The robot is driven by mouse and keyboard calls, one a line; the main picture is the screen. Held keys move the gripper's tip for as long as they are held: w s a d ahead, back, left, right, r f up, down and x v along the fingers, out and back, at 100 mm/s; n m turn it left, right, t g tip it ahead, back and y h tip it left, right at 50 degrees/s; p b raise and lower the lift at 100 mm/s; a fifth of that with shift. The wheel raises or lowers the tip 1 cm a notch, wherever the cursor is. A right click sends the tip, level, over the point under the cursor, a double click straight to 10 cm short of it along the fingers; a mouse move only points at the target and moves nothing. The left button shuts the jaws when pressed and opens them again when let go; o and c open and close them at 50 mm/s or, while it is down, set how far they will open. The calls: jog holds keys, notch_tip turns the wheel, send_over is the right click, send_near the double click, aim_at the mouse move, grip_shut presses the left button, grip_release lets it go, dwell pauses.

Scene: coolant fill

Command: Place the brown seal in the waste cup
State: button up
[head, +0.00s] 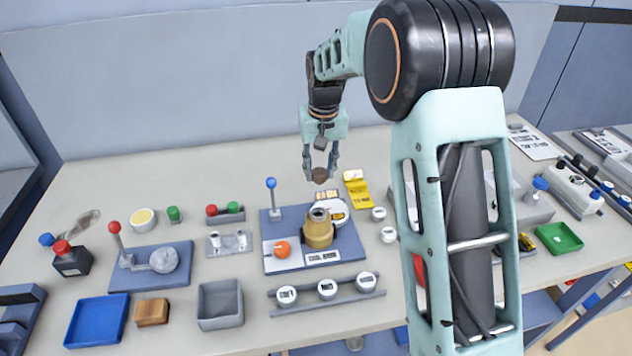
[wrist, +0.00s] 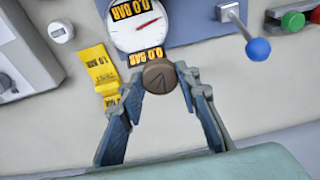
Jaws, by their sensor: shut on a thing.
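The brown seal (head: 320,175) is a small round disc. My gripper (head: 320,170) is shut on it and holds it in the air above the back of the table, behind the brass filler neck (head: 319,231). In the wrist view the seal (wrist: 159,77) sits between the two fingertips (wrist: 160,80), its flat face with a dark mark showing. A grey open-topped square container (head: 220,306) stands at the front of the table, left of the coolant board. It looks like the waste cup, but no label shows. It is well apart from my gripper and appears empty.
The coolant board (head: 313,240) carries a blue-knobbed lever (head: 271,184), a gauge and an orange knob (head: 282,249). A yellow tag (head: 357,189) lies beside it. A blue tray (head: 96,321), a brown block (head: 152,312) and a red-knobbed lever (head: 114,228) stand left.

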aim_at(315, 175)
jog(key=w+f, duration=0.1)
jog(key=f, duration=0.1)
jog(key=w+f, duration=0.2)
jog(key=w+a+f, duration=0.1)
jog(key=shift+w+f+p, duration=0.25)
jog(key=shift+f+p, duration=0.15)
jog(key=shift+f, duration=1.5)
jog(key=shift+f, duration=0.25)
jog(key=o, duration=1.1)
jog(key=shift+o, duration=0.2)
jog(key=shift+r, duration=0.1)
jog(key=shift+r, duration=0.1)
